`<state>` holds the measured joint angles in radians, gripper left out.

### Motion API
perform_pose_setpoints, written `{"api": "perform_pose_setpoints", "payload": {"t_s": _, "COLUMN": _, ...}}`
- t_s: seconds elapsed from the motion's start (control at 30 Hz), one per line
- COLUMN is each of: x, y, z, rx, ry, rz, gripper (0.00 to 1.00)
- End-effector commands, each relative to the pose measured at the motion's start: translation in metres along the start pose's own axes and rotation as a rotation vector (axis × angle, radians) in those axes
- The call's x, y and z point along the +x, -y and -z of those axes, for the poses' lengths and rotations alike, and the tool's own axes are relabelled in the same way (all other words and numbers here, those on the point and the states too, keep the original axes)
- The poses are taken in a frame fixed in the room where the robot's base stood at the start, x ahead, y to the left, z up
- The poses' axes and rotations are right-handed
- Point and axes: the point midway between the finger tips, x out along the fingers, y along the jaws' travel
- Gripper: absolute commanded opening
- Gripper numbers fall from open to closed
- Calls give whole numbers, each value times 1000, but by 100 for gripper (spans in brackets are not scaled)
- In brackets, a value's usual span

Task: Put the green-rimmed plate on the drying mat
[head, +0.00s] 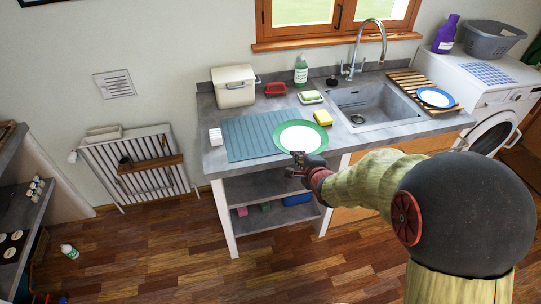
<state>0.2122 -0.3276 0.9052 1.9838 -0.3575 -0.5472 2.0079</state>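The green-rimmed plate (300,137) has a white middle and shows at the right end of the blue-grey drying mat (249,138). In the head view it overlaps the mat's right part, and I cannot tell whether it rests there or is held just above. My gripper (297,158) is at the plate's near rim, by the counter's front edge. Its fingers are small and dark, and I cannot tell whether they grip the rim.
A yellow sponge (323,118) and a soap dish (311,97) sit behind the plate. The sink (372,105) is to the right, with a blue-rimmed plate (436,97) on a wooden rack (410,80). A white cube (215,137) stands left of the mat. A bread box (235,87) stands behind.

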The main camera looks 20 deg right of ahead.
Motion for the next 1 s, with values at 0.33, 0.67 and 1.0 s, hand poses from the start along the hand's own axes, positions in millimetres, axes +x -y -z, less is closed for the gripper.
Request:
{"api": "perform_pose_setpoints", "payload": {"t_s": 0.33, "x": 73, "y": -20, "z": -47, "rx": -2, "ry": 5, "rz": -2, "gripper": 0}}
{"api": "perform_pose_setpoints", "payload": {"t_s": 0.67, "x": 115, "y": -47, "z": -61, "rx": 0, "ry": 2, "rz": 2, "gripper": 0}}
{"api": "perform_pose_setpoints", "payload": {"t_s": 1.0, "x": 136, "y": -74, "z": -61, "rx": -1, "ry": 1, "rz": -1, "gripper": 0}}
